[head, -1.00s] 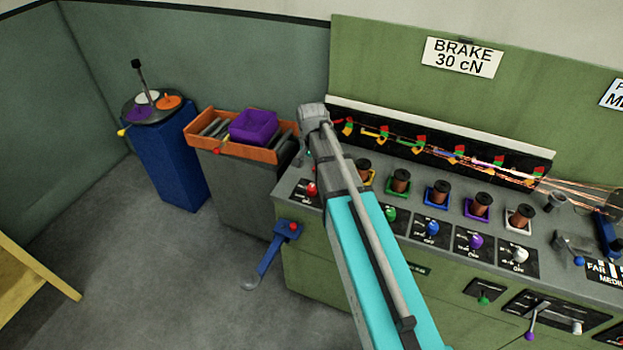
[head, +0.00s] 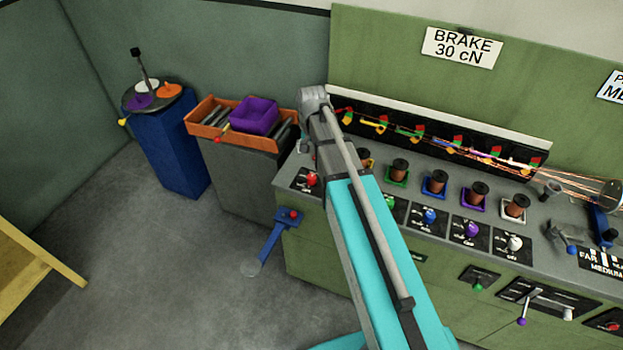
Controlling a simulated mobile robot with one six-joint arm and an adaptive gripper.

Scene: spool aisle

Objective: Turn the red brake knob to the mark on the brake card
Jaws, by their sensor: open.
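The brake card (head: 461,47), white with "BRAKE 30 cN", hangs on the green back panel. A red knob (head: 312,179) stands on a small black dial plate (head: 300,184) at the left end of the bench's front row. Its pointer direction and the dial marks are too small to read. My arm reaches up across the bench, just right of this knob. Its wrist end shows above and beyond the knob, while my gripper's fingers are hidden behind the arm.
Green (head: 389,203), blue (head: 429,215), purple (head: 472,229) and white (head: 514,243) knobs continue the row, below copper spools. A blue lever (head: 270,245) juts from the bench's left side. An orange tray (head: 204,117) holds a purple bin (head: 254,115).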

